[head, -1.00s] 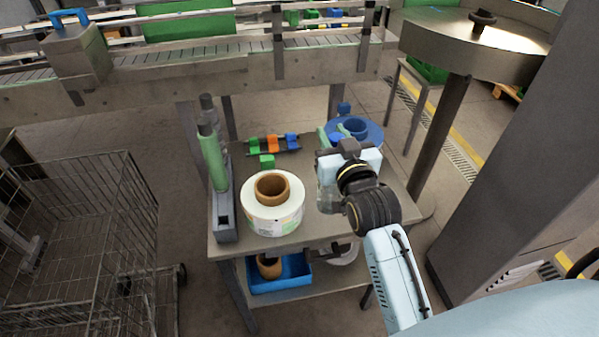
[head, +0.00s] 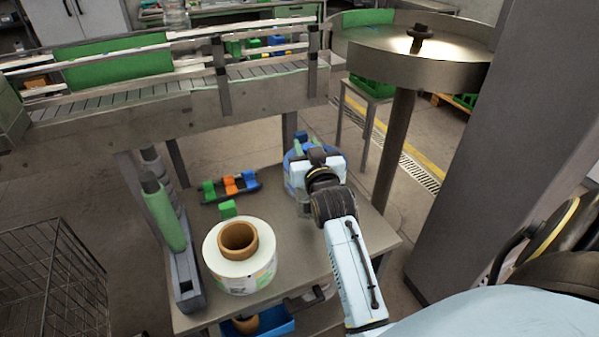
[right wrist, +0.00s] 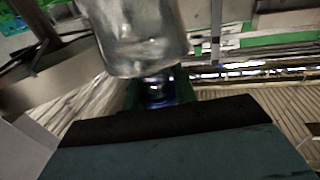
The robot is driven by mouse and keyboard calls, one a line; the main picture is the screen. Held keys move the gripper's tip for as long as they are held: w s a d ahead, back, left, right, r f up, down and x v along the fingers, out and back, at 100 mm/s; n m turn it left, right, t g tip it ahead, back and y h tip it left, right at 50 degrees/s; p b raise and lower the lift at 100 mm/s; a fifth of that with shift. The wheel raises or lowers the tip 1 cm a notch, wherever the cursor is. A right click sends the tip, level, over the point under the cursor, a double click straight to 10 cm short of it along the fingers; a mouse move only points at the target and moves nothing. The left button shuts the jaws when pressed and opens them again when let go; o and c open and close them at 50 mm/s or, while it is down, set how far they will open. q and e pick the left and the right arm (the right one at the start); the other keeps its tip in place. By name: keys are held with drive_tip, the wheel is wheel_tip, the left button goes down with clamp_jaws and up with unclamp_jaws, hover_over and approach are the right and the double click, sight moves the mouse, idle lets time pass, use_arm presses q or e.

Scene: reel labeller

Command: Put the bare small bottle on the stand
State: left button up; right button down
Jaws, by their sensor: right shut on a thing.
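My right gripper (head: 314,172) is above the back right of the small work table (head: 345,240), partly covering a round blue disc-shaped piece (head: 290,172). It is shut on a clear, unlabelled bottle (right wrist: 140,38), which fills the top middle of the right wrist view. The blue piece may be the stand, but I cannot tell for sure. Whether the bottle touches anything is hidden. My left gripper is out of view.
A white label reel (head: 213,248) with a brown core stands at the table front. A green roller unit (head: 163,215) is on the left, and a rack of coloured blocks (head: 230,188) behind. A conveyor (head: 130,110) runs along the back. A round metal table (head: 400,55) stands right.

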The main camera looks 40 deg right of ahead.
drive_tip(key=shift+f+b, duration=0.35)
drive_tip(key=shift+f, duration=1.95)
drive_tip(key=c, duration=1.1)
unclamp_jaws()
drive_tip(key=shift+f, duration=0.1)
drive_tip(key=shift+r, duration=0.2)
drive_tip(key=v, duration=1.2)
